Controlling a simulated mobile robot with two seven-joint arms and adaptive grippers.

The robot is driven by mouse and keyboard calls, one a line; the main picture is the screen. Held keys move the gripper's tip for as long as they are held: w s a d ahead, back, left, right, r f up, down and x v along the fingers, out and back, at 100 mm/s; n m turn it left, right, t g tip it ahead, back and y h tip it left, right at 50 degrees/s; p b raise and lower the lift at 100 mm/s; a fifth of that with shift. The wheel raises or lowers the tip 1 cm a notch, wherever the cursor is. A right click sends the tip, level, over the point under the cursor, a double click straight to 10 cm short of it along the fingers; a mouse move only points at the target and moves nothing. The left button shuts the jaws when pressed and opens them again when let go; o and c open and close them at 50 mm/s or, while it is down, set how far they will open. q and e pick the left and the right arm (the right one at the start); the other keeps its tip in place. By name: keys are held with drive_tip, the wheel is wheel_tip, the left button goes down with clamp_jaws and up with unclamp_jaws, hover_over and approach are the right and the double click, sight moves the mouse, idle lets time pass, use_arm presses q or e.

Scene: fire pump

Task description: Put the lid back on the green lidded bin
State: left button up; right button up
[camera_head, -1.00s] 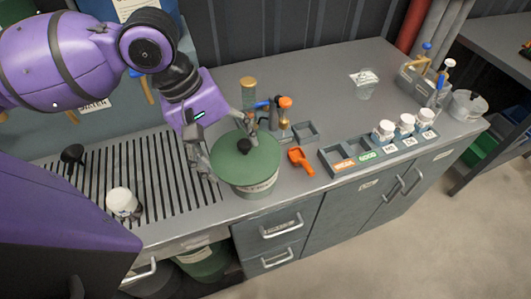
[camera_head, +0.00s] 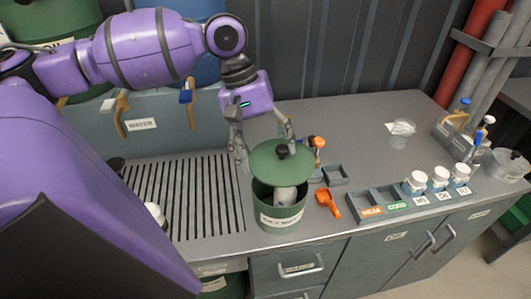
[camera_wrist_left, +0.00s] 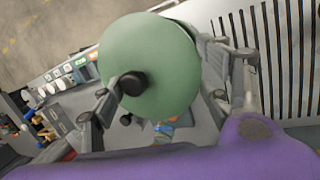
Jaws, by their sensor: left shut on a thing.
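The green lidded bin (camera_head: 278,215) stands on the grey counter beside the slatted drain area, its front and part of its inside showing. A whitish item (camera_head: 285,194) shows inside it. The round green lid (camera_head: 272,163) with a black knob (camera_head: 282,151) is above the bin, with a gap at the front. In the left wrist view, the lid (camera_wrist_left: 155,55) lies between the fingers (camera_wrist_left: 160,100) and hides the bin. My right gripper is not in view.
An orange scoop (camera_head: 328,203) lies right of the bin, with a grey sorting tray (camera_head: 372,213) and white-capped bottles (camera_head: 438,178) beyond it. A small dark tray (camera_head: 335,175) sits behind. The slatted drain (camera_head: 180,200) is left of the bin.

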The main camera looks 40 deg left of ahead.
sight(263, 158)
use_arm(q)
drive_tip(key=shift+s+f+b, duration=0.1)
drive_tip(key=shift+f+b, duration=0.85)
drive_tip(key=shift+f, duration=2.25)
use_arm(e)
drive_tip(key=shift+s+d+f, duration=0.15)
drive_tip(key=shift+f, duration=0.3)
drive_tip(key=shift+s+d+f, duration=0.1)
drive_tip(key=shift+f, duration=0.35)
use_arm(q)
drive_tip(key=shift+r+p, duration=0.1)
drive_tip(key=shift+p, duration=0.4)
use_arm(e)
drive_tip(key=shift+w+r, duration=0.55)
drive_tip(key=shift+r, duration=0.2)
use_arm(q)
drive_tip(key=shift+f, duration=0.2)
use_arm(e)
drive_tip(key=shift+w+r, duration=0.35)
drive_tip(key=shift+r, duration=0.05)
use_arm(q)
drive_tip(key=shift+p, duration=0.5)
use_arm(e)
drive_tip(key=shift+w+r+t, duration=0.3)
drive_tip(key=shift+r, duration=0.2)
use_arm(q)
drive_tip(key=o, duration=1.8)
